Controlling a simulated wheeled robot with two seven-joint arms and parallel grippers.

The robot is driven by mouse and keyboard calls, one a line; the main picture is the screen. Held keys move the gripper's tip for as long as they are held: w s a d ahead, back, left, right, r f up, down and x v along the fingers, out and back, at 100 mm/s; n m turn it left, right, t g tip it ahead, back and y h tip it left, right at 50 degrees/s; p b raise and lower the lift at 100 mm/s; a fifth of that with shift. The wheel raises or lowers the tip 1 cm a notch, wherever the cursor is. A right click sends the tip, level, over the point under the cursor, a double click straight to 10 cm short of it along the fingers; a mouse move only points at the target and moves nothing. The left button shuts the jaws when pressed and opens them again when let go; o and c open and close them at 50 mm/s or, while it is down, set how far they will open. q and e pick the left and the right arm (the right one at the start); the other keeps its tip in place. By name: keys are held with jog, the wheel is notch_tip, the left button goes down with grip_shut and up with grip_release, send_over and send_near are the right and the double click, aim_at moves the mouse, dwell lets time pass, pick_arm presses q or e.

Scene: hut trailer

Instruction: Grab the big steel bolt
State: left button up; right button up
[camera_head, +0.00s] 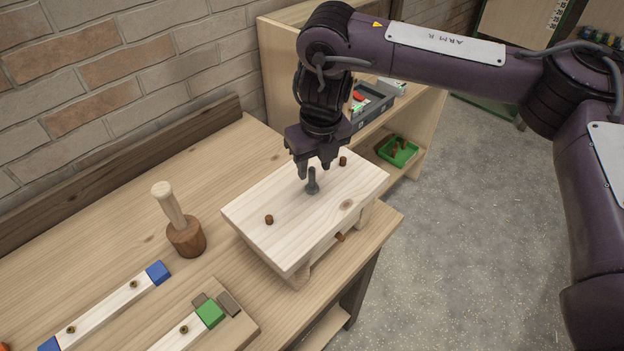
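The big steel bolt (312,182) stands upright, head down, on the pale top of a small wooden stool-like piece (260,212). My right gripper (314,168) comes down from above and its fingertips are right at the bolt's upper end. The fingers look spread apart. I cannot tell from this view whether they touch the bolt or stand just behind or above it. My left gripper is not in view.
A wooden mallet (184,236) stands on the workbench (130,227) to the left. Bars with blue and green ends (110,305) lie at the front left. A shelf with a grey box and a green tray (398,151) is behind, and brick wall borders the bench.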

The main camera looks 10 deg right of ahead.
aim_at(312, 168)
jog(key=f, duration=0.2)
jog(key=w+f+p, duration=0.1)
jog(key=f, duration=0.1)
jog(key=shift+w+a+f, duration=0.15)
jog(key=shift+a, duration=0.05)
jog(key=shift+s, duration=0.2)
jog(key=shift+c, duration=1.3)
jog(key=shift+w, duration=0.1)
grip_shut()
